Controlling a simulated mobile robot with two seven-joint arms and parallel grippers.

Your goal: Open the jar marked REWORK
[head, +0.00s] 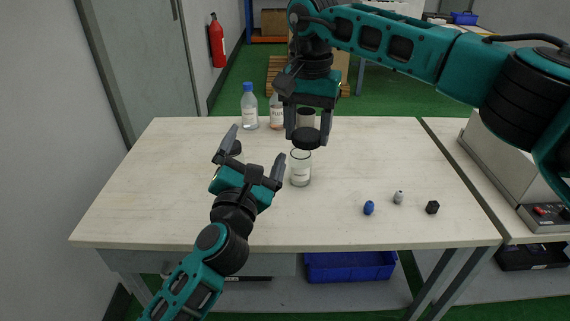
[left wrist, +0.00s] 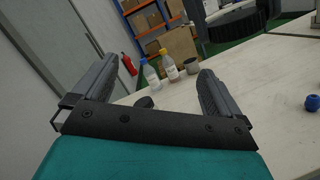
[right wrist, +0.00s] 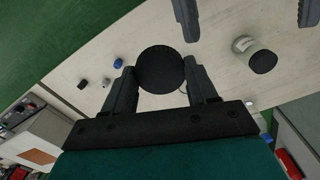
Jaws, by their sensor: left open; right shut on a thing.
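A clear glass jar (head: 301,174) with a pale label stands upright and uncovered mid-table; I cannot read the label. My right gripper (head: 307,138) is shut on a round black lid (head: 306,140), just above and slightly right of the jar's mouth. The lid also shows in the left wrist view (left wrist: 236,24) and right wrist view (right wrist: 160,70). My left gripper (head: 253,154) is open and empty, left of the jar. Another jar (right wrist: 244,44) with a black lid stands behind it, mostly hidden in the head view.
A blue-capped bottle (head: 249,108) and another bottle (head: 277,112) stand at the back edge. A blue piece (head: 369,208), a grey piece (head: 398,197) and a black cube (head: 432,207) lie front right. The table's left side (head: 140,190) is clear.

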